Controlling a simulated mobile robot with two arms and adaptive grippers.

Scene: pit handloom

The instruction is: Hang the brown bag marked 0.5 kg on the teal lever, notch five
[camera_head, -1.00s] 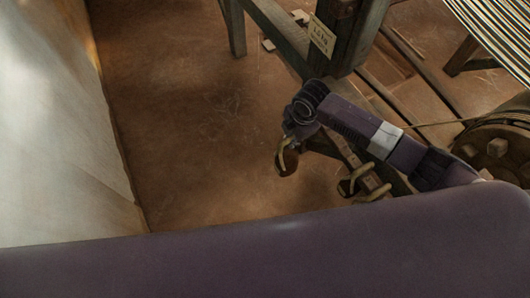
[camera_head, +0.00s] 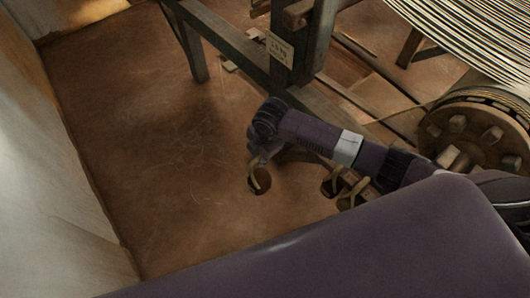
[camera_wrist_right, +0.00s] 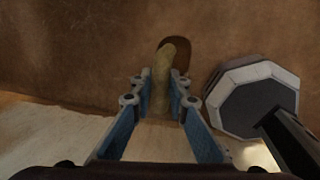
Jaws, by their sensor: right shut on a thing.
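My right gripper (camera_head: 259,157) is shut on the tan loop of a small brown bag (camera_head: 261,184), which hangs below it above the floor. In the right wrist view the loop (camera_wrist_right: 162,80) stands between the gripper's blue-padded fingers (camera_wrist_right: 160,105), with part of the dark brown bag (camera_wrist_right: 181,56) beyond it. No weight mark on this bag can be read. I see no teal lever or notches in these frames. My left gripper is not in view.
Other brown bags with tan loops (camera_head: 329,184) hang beside my right forearm. A wooden loom frame (camera_head: 235,40) carries a pale label (camera_head: 279,50), too small to read surely. A notched wooden wheel (camera_head: 478,135) and striped warp (camera_head: 470,35) are right. Brown floor (camera_head: 150,150) is clear.

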